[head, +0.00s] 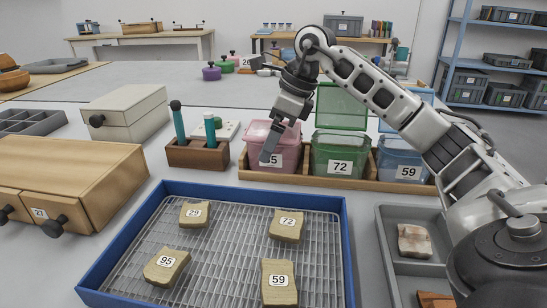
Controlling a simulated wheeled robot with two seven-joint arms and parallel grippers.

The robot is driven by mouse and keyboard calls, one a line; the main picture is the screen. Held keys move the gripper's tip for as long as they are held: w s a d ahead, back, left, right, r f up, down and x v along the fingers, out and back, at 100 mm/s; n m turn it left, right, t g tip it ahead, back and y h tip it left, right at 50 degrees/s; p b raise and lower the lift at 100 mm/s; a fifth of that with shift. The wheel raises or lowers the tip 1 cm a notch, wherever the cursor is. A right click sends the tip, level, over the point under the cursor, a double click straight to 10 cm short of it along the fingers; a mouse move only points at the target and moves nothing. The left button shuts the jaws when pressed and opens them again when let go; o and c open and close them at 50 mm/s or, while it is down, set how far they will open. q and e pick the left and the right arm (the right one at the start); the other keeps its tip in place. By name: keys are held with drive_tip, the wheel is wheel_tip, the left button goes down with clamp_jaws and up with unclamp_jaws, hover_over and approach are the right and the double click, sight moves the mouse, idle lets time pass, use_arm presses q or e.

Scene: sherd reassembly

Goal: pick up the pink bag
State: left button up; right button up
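The pink bag (289,153) is a translucent, box-like container at the left end of a wooden rack. Its label is partly covered, with only a 5 clear. My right gripper (268,156) comes in from the right and points down in front of the pink bag, overlapping it in the head view. A dark finger hides part of the bag's front. I cannot tell whether the finger touches the bag or whether the gripper is open or shut. The bag stands upright in the rack. My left gripper is not in view.
The wooden rack (247,176) also holds a green bag (330,145) labelled 72 and a blue bag (390,160) labelled 59. A blue-rimmed tray (133,232) with numbered sherds lies in front. A wooden tool block (198,155) stands left of the rack.

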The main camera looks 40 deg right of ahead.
drive_tip(key=shift+f, duration=0.15)
drive_tip(key=c, duration=1.1)
